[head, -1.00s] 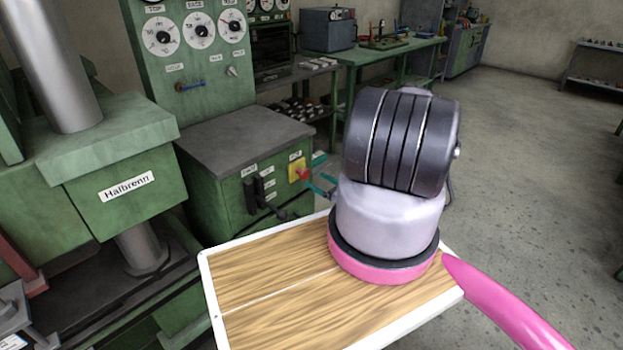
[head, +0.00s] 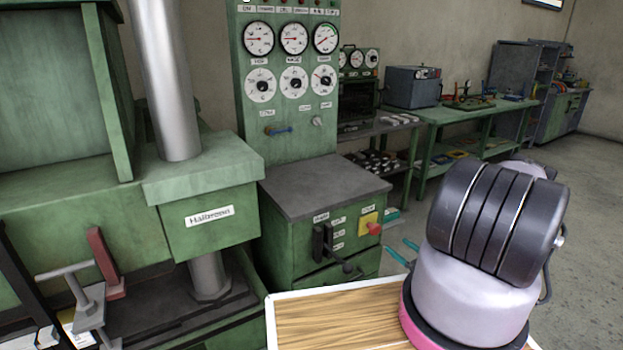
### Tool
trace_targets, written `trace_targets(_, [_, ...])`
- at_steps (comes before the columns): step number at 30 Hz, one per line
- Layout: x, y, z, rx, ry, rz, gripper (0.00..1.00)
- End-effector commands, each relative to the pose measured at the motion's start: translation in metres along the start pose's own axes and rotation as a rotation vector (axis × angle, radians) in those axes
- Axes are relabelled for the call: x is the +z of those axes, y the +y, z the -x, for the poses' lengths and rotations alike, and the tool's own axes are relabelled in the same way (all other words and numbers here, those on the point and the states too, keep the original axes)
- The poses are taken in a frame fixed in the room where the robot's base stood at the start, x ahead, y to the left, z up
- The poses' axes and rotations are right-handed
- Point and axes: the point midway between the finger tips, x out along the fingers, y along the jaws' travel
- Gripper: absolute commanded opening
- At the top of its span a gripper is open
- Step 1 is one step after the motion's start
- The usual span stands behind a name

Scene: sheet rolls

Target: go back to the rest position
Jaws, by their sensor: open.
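My arm stands at the lower right of the head view, with its thick black and pale grey joints on a pink section. My gripper (head: 404,249) shows only as two thin teal fingers just left of the arm. The fingers are apart and I see nothing between them. The rest of the gripper is hidden behind my arm.
A green press (head: 209,215) with a steel column stands at the left. A green control cabinet (head: 325,190) with a gauge panel (head: 290,85) stands in the middle. A green workbench (head: 470,112) is at the back. Grey floor (head: 590,230) is clear at the right.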

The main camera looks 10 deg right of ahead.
Motion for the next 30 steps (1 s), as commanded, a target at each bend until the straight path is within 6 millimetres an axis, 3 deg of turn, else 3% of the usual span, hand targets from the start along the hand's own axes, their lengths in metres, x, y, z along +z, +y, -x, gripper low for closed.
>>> trace_targets(5, [0.046,-0.002,-0.022,0.122,-0.004,0.069,0.94])
trace_targets(11, [0.143,0.016,-0.058,0.398,0.012,0.223,0.94])
trace_targets(16, [0.222,0.046,-0.076,0.623,0.046,0.371,0.94])
trace_targets(23, [0.319,0.099,-0.080,0.891,0.112,0.595,0.94])
trace_targets(30, [0.406,0.155,-0.062,1.111,0.196,0.862,0.94])
